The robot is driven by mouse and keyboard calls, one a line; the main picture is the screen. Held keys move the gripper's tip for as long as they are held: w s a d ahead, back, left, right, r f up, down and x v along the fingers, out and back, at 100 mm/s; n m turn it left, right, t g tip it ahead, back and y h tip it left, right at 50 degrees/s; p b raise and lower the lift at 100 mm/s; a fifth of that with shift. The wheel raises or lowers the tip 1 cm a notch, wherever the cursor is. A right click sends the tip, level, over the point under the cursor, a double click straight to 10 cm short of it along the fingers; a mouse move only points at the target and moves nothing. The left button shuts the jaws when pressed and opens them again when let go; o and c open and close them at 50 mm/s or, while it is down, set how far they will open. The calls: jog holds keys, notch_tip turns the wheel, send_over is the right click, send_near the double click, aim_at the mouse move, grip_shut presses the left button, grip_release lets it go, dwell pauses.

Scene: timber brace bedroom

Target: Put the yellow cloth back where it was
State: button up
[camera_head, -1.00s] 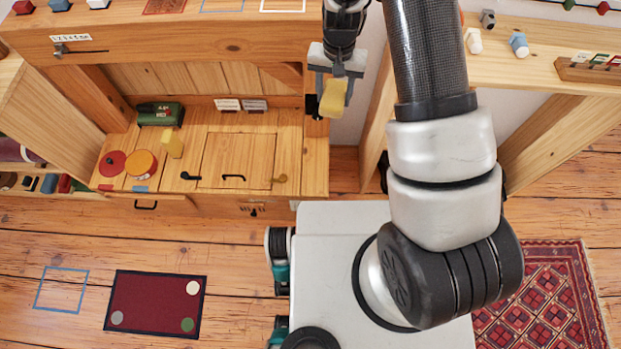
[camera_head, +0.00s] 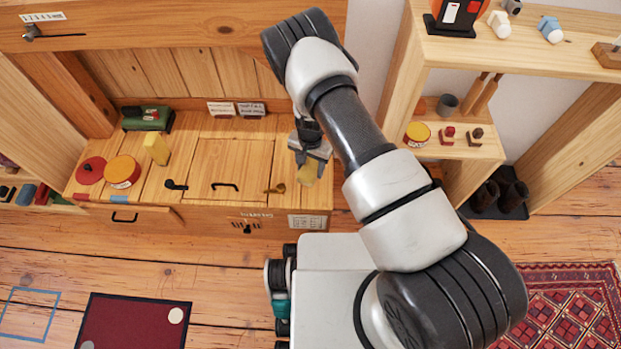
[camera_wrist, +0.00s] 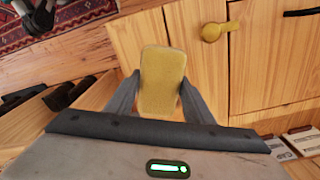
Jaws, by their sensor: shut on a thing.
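My gripper (camera_head: 309,165) is shut on the yellow cloth (camera_head: 307,174), which shows below the fingers near the right end of the wooden bench. In the wrist view the yellow cloth (camera_wrist: 162,82) stands out as a rounded block between the two fingers. Wooden surface lies behind it. I cannot tell whether the cloth touches the bench. A second yellow block (camera_head: 156,149) stands upright on the bench, left of the hatch.
The bench (camera_head: 290,150) holds a green box (camera_head: 148,119), a red disc (camera_head: 90,170), an orange-topped tin (camera_head: 122,171) and dark and brass handles. Two small cards stand at the back. A shelf unit (camera_head: 470,150) with several small items stands to the right.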

aim_at(311, 175)
jog(key=shift+f+b, duration=0.55)
jog(key=shift+f, duration=1.8)
jog(key=shift+f, duration=0.15)
jog(key=o, duration=1)
jog(key=shift+c, duration=0.2)
